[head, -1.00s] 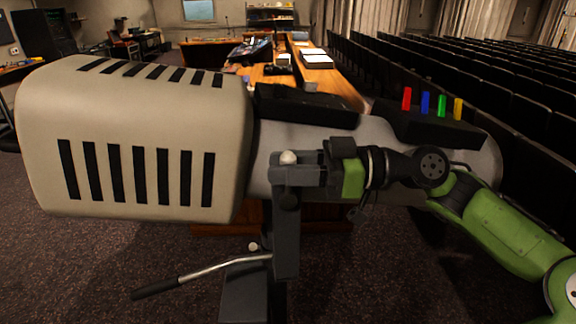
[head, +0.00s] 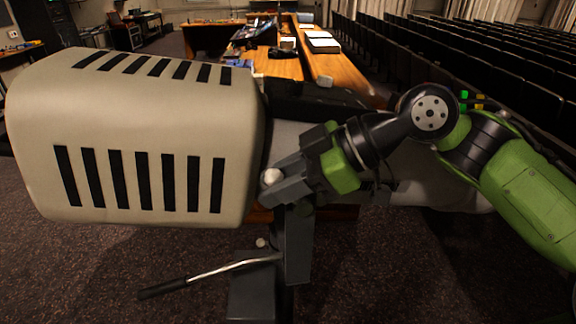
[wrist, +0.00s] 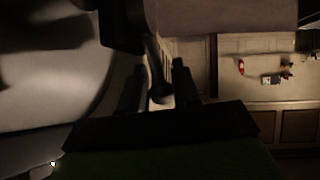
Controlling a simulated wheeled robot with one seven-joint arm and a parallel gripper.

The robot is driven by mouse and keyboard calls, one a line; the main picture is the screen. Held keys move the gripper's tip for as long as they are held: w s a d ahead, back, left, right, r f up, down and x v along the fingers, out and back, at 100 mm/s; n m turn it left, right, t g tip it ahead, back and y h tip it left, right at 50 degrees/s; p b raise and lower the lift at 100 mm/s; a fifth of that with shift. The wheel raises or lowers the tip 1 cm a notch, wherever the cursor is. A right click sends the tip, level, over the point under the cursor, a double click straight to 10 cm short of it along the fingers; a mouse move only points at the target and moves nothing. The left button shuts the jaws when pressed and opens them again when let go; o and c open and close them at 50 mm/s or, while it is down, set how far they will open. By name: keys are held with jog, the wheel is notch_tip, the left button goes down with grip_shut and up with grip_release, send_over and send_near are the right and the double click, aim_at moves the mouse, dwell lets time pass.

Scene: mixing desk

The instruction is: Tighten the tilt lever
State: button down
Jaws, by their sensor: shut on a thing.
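A large lamp with a cream slotted hood (head: 140,140) and a grey body stands on a dark upright bracket (head: 297,240). The tilt lever at the bracket's top shows mainly as a pale ball knob (head: 271,176). My gripper (head: 280,188) comes from the right, tilted down to the left, and is shut on the lever; its fingers hide most of it. In the wrist view, a dark rod, likely the lever (wrist: 160,88), lies between the two dark fingers (wrist: 157,90). That view is dim.
A dark-gripped handle (head: 165,288) sticks out low to the left, below a smaller pale knob (head: 261,242). Green and yellow tabs (head: 470,99) show behind my arm. Wooden desks (head: 335,70) and rows of black seats (head: 460,60) stand behind.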

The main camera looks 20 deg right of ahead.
jog(key=shift+w+a+f+n+g+h+p, duration=0.2)
jog(key=shift+a+f+h, duration=0.3)
jog(key=shift+h, duration=0.75)
jog(key=shift+s+a+f+n+g+h+p, duration=0.1)
jog(key=shift+a+f+g+h+p, duration=0.2)
jog(key=shift+f+h, duration=0.65)
jog(key=shift+w+a+f+n+g+h+p, duration=0.15)
jog(key=shift+a+f+g+h, duration=0.2)
jog(key=shift+h, duration=1.15)
jog(key=shift+r, duration=0.1)
jog(key=c, duration=0.9)
grip_release()
jog(key=shift+a, duration=0.1)
jog(key=shift+c, duration=0.2)
jog(key=p+v, duration=0.9)
jog(key=v, duration=0.6)
jog(key=shift+r, duration=0.45)
